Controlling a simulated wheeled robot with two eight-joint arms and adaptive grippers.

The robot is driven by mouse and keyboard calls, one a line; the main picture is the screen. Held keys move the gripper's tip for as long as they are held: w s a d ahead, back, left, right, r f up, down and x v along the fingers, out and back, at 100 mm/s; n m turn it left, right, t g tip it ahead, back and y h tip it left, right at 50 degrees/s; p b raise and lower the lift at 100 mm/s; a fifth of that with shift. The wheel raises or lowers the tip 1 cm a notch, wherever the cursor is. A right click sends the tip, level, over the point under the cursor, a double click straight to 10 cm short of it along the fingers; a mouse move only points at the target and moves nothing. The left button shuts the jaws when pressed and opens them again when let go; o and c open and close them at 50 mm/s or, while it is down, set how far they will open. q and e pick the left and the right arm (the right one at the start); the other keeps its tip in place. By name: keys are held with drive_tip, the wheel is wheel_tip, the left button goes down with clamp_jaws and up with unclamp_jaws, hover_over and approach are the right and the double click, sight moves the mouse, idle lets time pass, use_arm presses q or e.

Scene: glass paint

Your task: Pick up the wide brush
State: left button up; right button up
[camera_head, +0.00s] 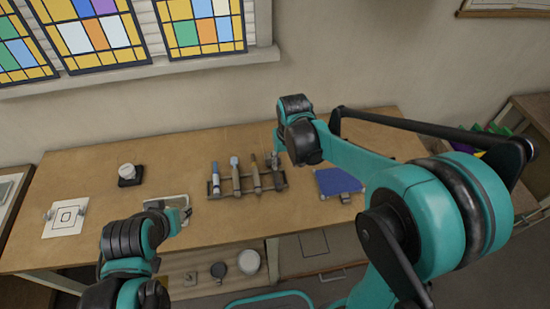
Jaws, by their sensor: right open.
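A dark rack (245,191) near the middle of the wooden table holds several upright brush-like tools side by side. One has a pale blue-grey top (235,174), and another is brownish (256,177). They are too small to tell which is the wide brush. My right gripper (277,151) is open at the rack's right end, close to the rightmost tool (277,172), which it partly hides. I cannot tell whether they touch. My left gripper (186,212) is over the front of the table, left of the rack and apart from it; its jaw opening is unclear.
A blue pad (337,181) lies right of the rack. A pale tray (165,202) lies beside my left gripper. A white round item on a black base (128,175) and a white square plate (65,217) are at left. Stained-glass panels (95,33) stand behind.

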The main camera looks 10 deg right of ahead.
sight(276, 175)
drive_tip(key=w+p, duration=0.1)
drive_tip(key=w+a+f+g+p, duration=0.1)
drive_tip(key=w, duration=0.1)
drive_tip(key=shift+a+f+p, duration=0.25)
drive_tip(key=shift+a+p, duration=0.05)
drive_tip(key=shift+p, duration=0.1)
drive_tip(key=shift+w+a+f+g, duration=0.1)
drive_tip(key=shift+w+f+g, duration=0.05)
drive_tip(key=shift+f+g, duration=0.2)
drive_tip(key=f, duration=0.2)
drive_tip(key=f+b, duration=0.1)
drive_tip(key=f, duration=0.5)
drive_tip(key=shift+a+b, duration=0.25)
drive_tip(key=shift+b, duration=0.1)
use_arm(q)
wheel_tip(276, 175, up, 2)
drive_tip(key=shift+s+r, duration=0.1)
drive_tip(key=shift+r, duration=0.15)
use_arm(e)
drive_tip(key=shift+r, duration=0.1)
clamp_jaws()
